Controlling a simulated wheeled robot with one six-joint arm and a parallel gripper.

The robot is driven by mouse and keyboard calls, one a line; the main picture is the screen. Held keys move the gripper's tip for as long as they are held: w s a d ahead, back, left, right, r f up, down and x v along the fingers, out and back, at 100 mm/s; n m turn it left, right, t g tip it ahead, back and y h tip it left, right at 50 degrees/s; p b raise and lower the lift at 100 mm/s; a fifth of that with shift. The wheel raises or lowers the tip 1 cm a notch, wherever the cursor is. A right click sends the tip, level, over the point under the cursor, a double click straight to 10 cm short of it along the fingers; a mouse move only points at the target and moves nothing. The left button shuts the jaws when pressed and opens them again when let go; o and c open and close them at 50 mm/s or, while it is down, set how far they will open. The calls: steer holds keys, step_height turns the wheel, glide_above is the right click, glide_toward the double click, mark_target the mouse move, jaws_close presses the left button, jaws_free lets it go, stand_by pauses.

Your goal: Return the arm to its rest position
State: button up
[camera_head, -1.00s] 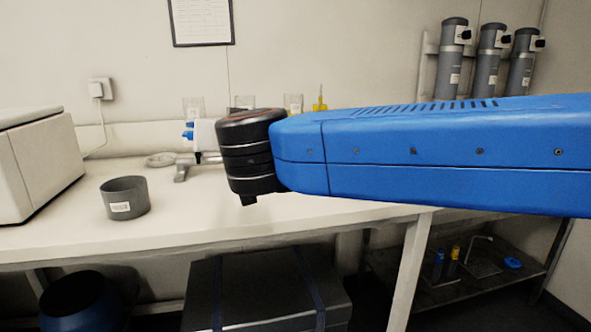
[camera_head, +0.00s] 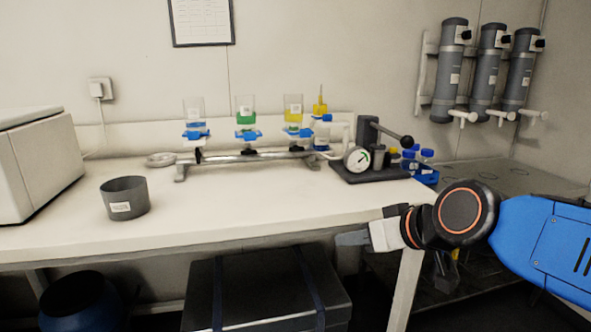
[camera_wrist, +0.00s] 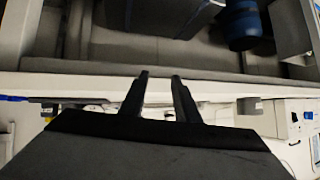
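My arm is the task's object; its blue link enters at the right edge of the head view and bends at a dark joint with an orange ring. My gripper (camera_head: 345,239) points left in front of the bench's front edge, near the right bench leg. In the wrist view its two dark fingers (camera_wrist: 159,76) stand apart with a gap and nothing between them. The wrist picture looks turned over, with the floor area at the top.
The bench (camera_head: 250,215) carries a grey cup (camera_head: 125,198), a white machine (camera_head: 35,165), a filter manifold (camera_head: 250,156) with coloured funnels and a gauge press (camera_head: 375,165). A dark chest (camera_head: 265,292) and blue bin (camera_head: 83,302) stand below. Grey cylinders (camera_head: 488,75) hang on the wall.

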steer(key=s+d+f+m+g+h, duration=0.4)
steer(key=s+d+f+h, duration=0.1)
steer(key=s+d+f, duration=0.8)
steer(key=d+f, duration=0.1)
steer(key=d, duration=0.2)
steer(key=shift+s+d+f+g+h, duration=0.15)
steer(key=shift+s+d+g+h, duration=0.15)
steer(key=shift+s+d+h, duration=0.1)
